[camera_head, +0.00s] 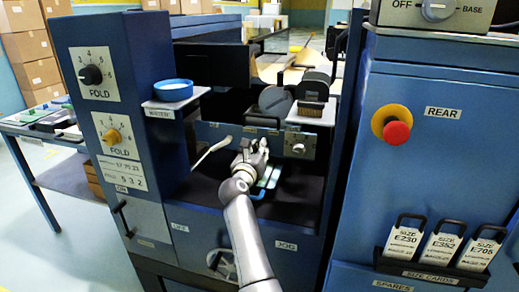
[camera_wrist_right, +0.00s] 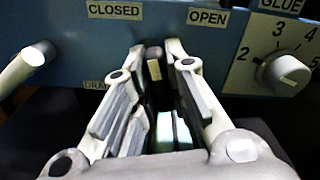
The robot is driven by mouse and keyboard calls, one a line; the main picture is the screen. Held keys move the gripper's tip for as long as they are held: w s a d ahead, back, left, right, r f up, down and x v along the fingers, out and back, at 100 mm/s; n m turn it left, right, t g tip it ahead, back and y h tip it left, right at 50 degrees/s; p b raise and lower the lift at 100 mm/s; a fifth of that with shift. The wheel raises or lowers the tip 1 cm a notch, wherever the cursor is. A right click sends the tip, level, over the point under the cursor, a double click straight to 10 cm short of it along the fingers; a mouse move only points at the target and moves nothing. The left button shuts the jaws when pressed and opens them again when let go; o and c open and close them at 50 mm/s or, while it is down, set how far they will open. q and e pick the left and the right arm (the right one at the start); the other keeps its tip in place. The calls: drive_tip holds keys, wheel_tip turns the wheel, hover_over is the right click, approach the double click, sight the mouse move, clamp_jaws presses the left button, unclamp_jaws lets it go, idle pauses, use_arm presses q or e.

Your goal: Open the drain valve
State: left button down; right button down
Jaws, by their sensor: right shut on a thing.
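My right gripper (camera_head: 254,147) reaches into the recess of the blue machine, up to the blue panel. In the right wrist view its two fingers (camera_wrist_right: 155,52) are shut on a small dark drain valve handle (camera_wrist_right: 154,71) with a pale face. The handle sits between the CLOSED label (camera_wrist_right: 114,10) on the left and the OPEN label (camera_wrist_right: 207,17) on the right. A DRAIN label (camera_wrist_right: 94,85) is partly hidden behind the left finger. The handle's lower part and exact angle are hidden. My left gripper is in neither view.
A white lever (camera_head: 212,151) sticks out left of my gripper. A GLUE dial (camera_wrist_right: 285,72) is right of it, on the same panel.

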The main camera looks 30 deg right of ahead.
sight(262, 116)
drive_tip(key=c, duration=1.5)
unclamp_jaws()
drive_tip(key=shift+o, duration=0.2)
wheel_tip(262, 116, up, 10)
drive_tip(key=shift+f, duration=0.1)
